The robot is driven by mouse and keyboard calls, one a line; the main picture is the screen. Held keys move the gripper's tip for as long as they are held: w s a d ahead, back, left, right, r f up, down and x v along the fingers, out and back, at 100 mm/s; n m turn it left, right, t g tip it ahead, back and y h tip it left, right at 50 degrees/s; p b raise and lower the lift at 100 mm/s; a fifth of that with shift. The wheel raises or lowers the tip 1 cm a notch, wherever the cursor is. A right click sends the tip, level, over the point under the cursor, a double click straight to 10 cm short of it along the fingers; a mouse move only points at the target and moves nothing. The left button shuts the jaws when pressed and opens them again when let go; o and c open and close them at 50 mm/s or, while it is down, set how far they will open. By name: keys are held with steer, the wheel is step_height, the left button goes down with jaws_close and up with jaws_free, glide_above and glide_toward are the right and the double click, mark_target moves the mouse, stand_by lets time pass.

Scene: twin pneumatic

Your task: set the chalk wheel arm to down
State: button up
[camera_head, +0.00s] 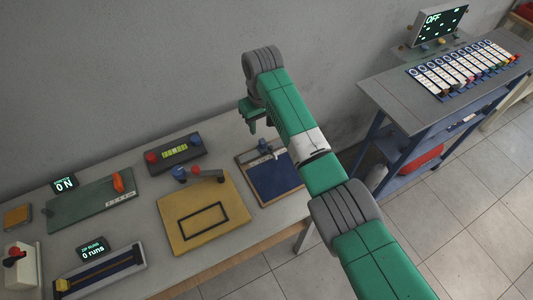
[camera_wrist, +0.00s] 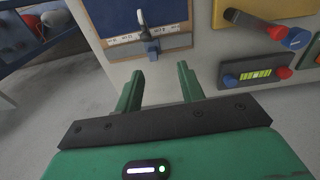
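No part is clearly labelled as the chalk wheel arm. One candidate is the blue board (camera_head: 275,182) at the bench's right end, also in the wrist view (camera_wrist: 120,14). It has a small grey-blue block (camera_wrist: 152,47) and a pale lever (camera_wrist: 141,20) by a label strip. The other is the grey arm (camera_head: 208,176) with red and blue knobs on the yellow board (camera_head: 180,228); it also shows in the wrist view (camera_wrist: 250,22). I cannot tell either one's setting. My gripper (camera_head: 254,118) is open and empty near the wall, beyond the blue board. Its fingers (camera_wrist: 158,74) are apart.
A green panel (camera_head: 90,205), a slider rail (camera_head: 100,272) and a white switch box (camera_head: 20,270) lie farther left. A second table (camera_head: 390,90) stands at right.

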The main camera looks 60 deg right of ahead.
steer(key=s, duration=0.1)
steer(key=s+d+f, duration=0.1)
steer(key=shift+s+f+g, duration=0.25)
steer(key=shift+s+g, duration=0.05)
steer(key=shift+s, duration=0.05)
steer(key=b, duration=0.1)
glide_above(270, 152)
step_height(270, 152, down, 8)
steer(key=shift+s+r, duration=0.1)
jaws_close()
